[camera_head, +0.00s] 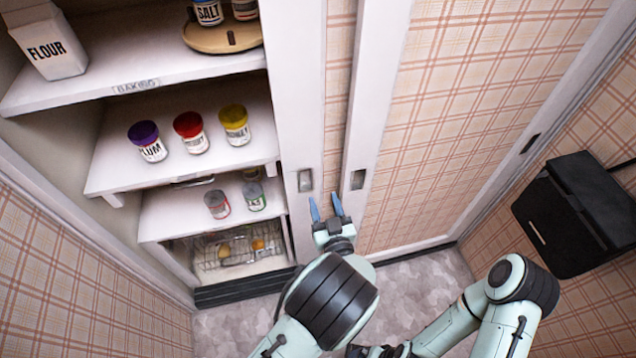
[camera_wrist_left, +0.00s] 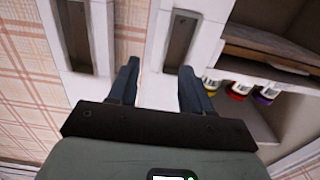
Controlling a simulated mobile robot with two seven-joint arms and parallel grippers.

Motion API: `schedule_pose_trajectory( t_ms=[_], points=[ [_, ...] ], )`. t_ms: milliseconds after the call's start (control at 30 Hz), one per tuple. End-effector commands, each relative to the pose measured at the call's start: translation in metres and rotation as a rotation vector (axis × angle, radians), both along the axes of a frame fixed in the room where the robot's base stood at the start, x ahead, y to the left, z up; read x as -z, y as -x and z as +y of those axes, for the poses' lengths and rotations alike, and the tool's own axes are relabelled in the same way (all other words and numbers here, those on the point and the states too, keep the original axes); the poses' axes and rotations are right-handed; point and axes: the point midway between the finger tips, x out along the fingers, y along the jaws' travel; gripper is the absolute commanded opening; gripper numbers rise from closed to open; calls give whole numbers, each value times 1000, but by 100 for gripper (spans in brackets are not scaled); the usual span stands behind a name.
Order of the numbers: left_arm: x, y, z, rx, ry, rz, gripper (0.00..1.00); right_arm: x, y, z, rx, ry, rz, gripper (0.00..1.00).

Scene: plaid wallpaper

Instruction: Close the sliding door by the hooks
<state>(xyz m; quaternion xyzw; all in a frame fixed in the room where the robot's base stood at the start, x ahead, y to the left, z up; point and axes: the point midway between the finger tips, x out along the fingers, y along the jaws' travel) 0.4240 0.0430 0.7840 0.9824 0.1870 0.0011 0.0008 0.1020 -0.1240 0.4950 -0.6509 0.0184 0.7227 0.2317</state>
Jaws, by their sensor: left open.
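Two plaid sliding doors with white frames overlap at the right of the pantry opening. The right door (camera_head: 436,130) has a recessed handle (camera_head: 357,179) in its left stile. The left door (camera_head: 300,95) shows only a narrow part, with its own recessed handle (camera_head: 305,181). Both handles show in the left wrist view, one at left (camera_wrist_left: 75,36) and one at right (camera_wrist_left: 178,38). My left gripper (camera_head: 326,208) is open and empty, just below and between the two handles. I cannot tell whether its fingers touch a door. No hooks show clearly.
Open shelves with jars (camera_head: 191,133), a flour box (camera_head: 48,44) and a wire basket (camera_head: 240,252) fill the left. A black box-like object (camera_head: 575,215) is at the right wall. My right arm crosses the lower right above the grey floor (camera_head: 420,285).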

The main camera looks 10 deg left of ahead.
Motion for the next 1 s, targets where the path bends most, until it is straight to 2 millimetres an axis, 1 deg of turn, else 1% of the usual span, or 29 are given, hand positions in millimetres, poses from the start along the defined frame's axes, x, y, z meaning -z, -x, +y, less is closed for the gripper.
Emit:
schedule_pose_trajectory(
  t_ms=[33, 100, 200, 333, 500, 767, 867, 900, 933, 1000],
  points=[
    [0, -11, 5, -2, -1, -2, 49, 1, 0, 0, 0, 0, -1, 99],
    [1, -24, 10, -2, -1, -1, 49, 1, -1, 0, 1, 1, -2, 99],
    [1, -40, 17, -1, -1, 0, 49, 2, -1, 0, 1, 0, -3, 99],
    [1, -55, 22, 0, -1, 0, 49, 3, -1, 0, 1, 1, -4, 99],
    [1, -64, 25, 2, -1, 2, 49, 3, -1, 0, 2, 1, -5, 99],
    [0, -65, 25, 2, -1, 2, 49, 3, -1, 0, 2, 1, -5, 99],
    [1, -65, 25, 2, -1, 2, 20, 3, -1, 0, 2, 1, -5, 99],
    [1, -65, 25, 2, -1, 2, 7, 3, -1, 0, 2, 1, -5, 99],
    [1, -65, 25, 2, -1, 2, 0, 3, -1, 0, 2, 1, -5, 99],
    [1, -65, 25, 2, -1, 3, 0, 3, -1, 0, 2, 1, -5, 99]
  ],
)
